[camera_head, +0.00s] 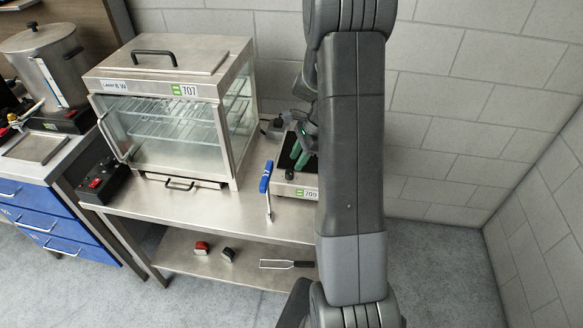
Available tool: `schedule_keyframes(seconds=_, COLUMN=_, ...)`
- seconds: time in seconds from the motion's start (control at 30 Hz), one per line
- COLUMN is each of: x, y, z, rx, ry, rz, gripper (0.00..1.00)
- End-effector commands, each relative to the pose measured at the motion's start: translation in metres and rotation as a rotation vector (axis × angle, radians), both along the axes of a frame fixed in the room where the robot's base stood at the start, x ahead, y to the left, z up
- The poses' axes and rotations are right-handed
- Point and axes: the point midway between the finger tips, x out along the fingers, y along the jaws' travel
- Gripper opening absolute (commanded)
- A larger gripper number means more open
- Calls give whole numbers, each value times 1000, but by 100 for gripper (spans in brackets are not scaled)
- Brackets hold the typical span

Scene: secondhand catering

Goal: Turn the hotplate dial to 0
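The hotplate (297,189) is a low metal box with a dark top and a green label reading 709. It stands on the right part of the steel table, and my arm hides its right side. A small dark spot that may be the dial (289,174) shows at its front left; its setting is too small to read. My gripper (297,158), with green fingers, points down over the hotplate, partly behind my arm. I cannot tell whether the fingers touch anything or how far apart they are.
A glass display warmer (168,120) labelled 707 stands left of the hotplate on the steel table (225,205). A blue-handled tool (266,178) lies between them. A lower shelf (200,265) holds small items. A steel urn (45,65) and blue drawers (55,225) are at left.

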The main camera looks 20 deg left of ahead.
Motion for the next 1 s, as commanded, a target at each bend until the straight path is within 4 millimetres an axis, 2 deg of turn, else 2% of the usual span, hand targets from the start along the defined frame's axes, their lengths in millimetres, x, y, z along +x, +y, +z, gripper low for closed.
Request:
schedule_keyframes(seconds=0.1, x=-6, y=7, z=-20, rx=-2, ry=6, rz=-1, gripper=34)
schedule_keyframes(seconds=0.3, x=-10, y=15, z=-42, rx=0, ry=3, rz=0, gripper=34)
schedule_keyframes(seconds=0.47, x=-11, y=17, z=-50, rx=0, ry=1, rz=-2, gripper=34)
schedule_keyframes(seconds=0.73, x=-11, y=17, z=-50, rx=0, ry=0, rz=-1, gripper=34)
schedule_keyframes(seconds=0.9, x=-12, y=17, z=-50, rx=0, ry=0, rz=-1, gripper=2)
schedule_keyframes(seconds=1.0, x=-11, y=17, z=-50, rx=1, ry=1, rz=-1, gripper=2)
